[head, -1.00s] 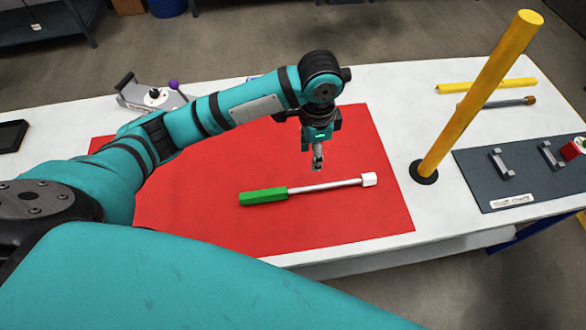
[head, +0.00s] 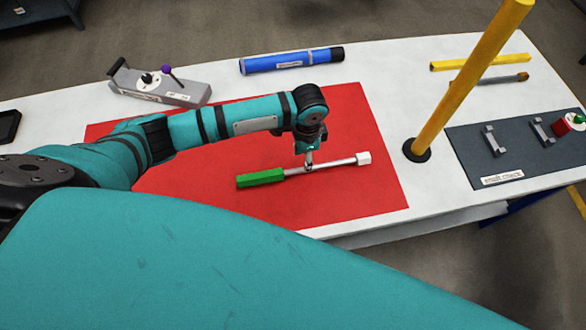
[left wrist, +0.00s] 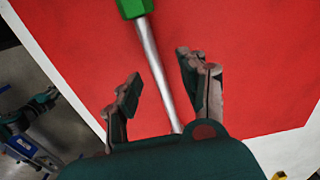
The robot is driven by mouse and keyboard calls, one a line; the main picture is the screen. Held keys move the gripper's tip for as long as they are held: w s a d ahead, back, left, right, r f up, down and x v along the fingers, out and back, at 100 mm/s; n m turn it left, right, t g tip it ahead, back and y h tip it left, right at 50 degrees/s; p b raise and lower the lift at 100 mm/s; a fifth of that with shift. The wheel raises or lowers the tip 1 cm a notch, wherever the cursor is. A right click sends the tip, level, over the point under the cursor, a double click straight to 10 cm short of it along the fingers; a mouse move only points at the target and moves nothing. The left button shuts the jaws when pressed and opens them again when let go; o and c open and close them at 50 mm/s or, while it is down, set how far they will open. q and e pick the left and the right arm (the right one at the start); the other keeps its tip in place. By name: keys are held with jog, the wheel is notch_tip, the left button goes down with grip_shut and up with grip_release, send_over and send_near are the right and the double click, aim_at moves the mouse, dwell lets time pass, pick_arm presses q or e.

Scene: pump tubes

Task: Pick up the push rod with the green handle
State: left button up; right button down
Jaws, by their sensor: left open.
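The push rod lies on the red mat (head: 340,205), with its green handle (head: 260,178) at the left, a silver shaft (head: 335,163) and a white end (head: 363,158) at the right. My left gripper (head: 308,165) is over the middle of the shaft in the head view. In the left wrist view, the open fingers of my left gripper (left wrist: 160,85) stand on either side of the shaft (left wrist: 156,68), with the green handle (left wrist: 134,8) beyond them. The white end is hidden there. My right gripper is not in view.
A yellow post (head: 460,90) stands on a black base right of the mat. A grey box with a lever and purple knob (head: 160,88) and a blue tube (head: 290,60) lie behind it. A dark board (head: 510,150) and a yellow bar (head: 480,62) are at the right.

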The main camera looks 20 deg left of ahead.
pick_arm(q)
jog(key=f, duration=0.3)
jog(key=f+p, duration=0.1)
jog(key=shift+s+d+f, duration=0.2)
jog(key=shift+s+f, duration=0.05)
jog(key=shift+f, duration=0.15)
grip_shut()
